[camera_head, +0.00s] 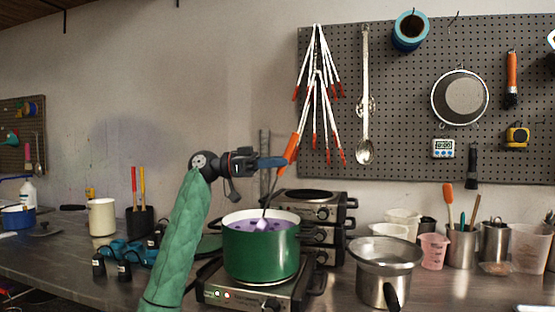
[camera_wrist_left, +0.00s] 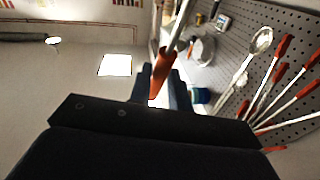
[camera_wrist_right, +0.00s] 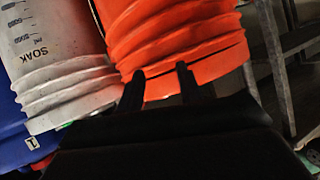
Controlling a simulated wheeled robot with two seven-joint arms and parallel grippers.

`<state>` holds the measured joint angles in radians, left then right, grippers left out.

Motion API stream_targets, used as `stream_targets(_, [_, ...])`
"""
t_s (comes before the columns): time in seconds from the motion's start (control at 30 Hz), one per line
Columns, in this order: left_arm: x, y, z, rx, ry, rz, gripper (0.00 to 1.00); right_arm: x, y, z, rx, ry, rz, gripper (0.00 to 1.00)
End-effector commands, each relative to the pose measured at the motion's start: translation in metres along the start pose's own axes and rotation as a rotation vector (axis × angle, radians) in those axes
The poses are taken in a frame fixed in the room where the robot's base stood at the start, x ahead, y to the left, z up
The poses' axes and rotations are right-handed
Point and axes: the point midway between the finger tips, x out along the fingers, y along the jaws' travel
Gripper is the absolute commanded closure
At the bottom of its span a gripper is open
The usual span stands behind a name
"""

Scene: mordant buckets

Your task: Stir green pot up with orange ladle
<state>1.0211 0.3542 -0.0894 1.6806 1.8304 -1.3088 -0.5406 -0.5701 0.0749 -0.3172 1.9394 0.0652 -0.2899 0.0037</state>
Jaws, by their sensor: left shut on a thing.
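The green pot (camera_head: 261,254) stands on a hot plate and holds purple liquid. The orange ladle (camera_head: 291,148) slants down into the pot, its orange handle up and its lower end at the liquid. My left gripper (camera_head: 273,162) is above the pot, shut on the ladle's handle. The left wrist view shows the orange handle (camera_wrist_left: 161,72) between the fingers (camera_wrist_left: 159,80). My right gripper (camera_wrist_right: 161,80) shows only in its wrist view. Its fingers are apart, with an orange bucket (camera_wrist_right: 180,40) beyond them.
The hot plate (camera_head: 262,296) has stacked burners (camera_head: 318,214) behind it. A metal pot (camera_head: 386,262) stands to the right, with beakers beyond. Black and blue small items (camera_head: 120,262) lie left of my arm. White (camera_wrist_right: 60,70) and blue buckets stand near my right gripper.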

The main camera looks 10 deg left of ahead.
Motion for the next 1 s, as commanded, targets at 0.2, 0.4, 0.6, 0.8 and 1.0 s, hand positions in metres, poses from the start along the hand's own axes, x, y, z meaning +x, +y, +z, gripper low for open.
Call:
stream_targets(0.2, [0.006, -0.002, -0.012, -0.004, 0.001, -0.002, 1.00, -0.002, -0.001, -0.008, 0.000, 0.003, 0.001, 0.64])
stream_targets(0.4, [0.014, -0.001, -0.026, -0.002, 0.001, 0.001, 1.00, -0.005, -0.002, -0.015, -0.001, 0.004, 0.001, 0.64])
stream_targets(0.6, [0.021, 0.000, -0.039, -0.001, 0.001, 0.002, 1.00, -0.008, -0.003, -0.021, -0.001, 0.004, 0.001, 0.64])
stream_targets(0.8, [0.027, 0.000, -0.052, 0.000, 0.000, 0.001, 1.00, -0.011, -0.004, -0.028, -0.001, 0.004, 0.001, 0.64])
stream_targets(1.0, [0.033, 0.001, -0.065, 0.000, 0.000, 0.000, 1.00, -0.014, -0.005, -0.034, -0.001, 0.005, 0.001, 0.64])
